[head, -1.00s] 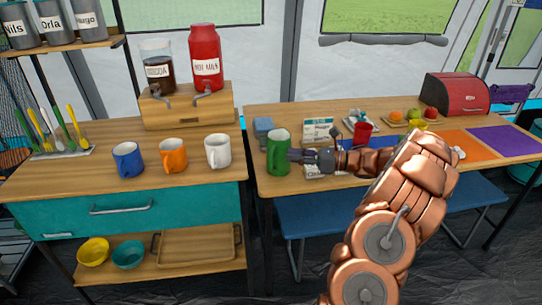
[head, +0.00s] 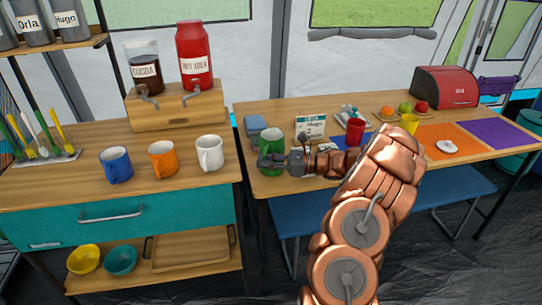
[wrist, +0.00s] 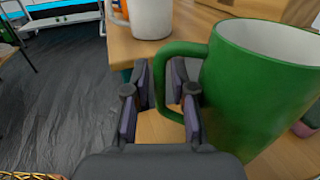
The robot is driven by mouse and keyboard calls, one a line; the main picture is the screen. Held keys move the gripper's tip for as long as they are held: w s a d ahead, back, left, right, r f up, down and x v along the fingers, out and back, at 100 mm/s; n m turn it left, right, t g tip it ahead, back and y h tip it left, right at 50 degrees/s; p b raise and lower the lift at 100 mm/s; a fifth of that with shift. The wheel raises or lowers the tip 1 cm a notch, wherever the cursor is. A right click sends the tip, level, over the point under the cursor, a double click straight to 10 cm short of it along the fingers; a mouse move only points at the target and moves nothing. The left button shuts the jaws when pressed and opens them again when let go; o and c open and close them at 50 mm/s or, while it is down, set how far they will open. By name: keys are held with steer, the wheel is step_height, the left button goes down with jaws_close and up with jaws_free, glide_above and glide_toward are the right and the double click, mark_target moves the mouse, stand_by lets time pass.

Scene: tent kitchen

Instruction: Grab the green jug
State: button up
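The green jug (head: 270,140) stands upright near the left end of the right-hand table. My gripper (head: 272,162) is at its near side and covers part of its lower half in the head view. In the wrist view the jug (wrist: 255,95) fills the right side, with its handle (wrist: 163,85) towards my gripper (wrist: 160,85). The handle lies between the two fingers, and the right finger reaches into the handle loop. The fingers are apart, with a small gap showing between the left finger and the handle.
White (head: 209,152), orange (head: 162,158) and blue (head: 116,164) mugs stand on the left counter (head: 60,190). A red cup (head: 355,132), a yellow cup (head: 409,124) and a card (head: 311,126) are farther along the table. A blue bench (head: 440,188) stands before it.

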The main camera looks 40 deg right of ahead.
steer(key=shift+w+a, duration=0.1)
jaws_close()
stand_by(0.6)
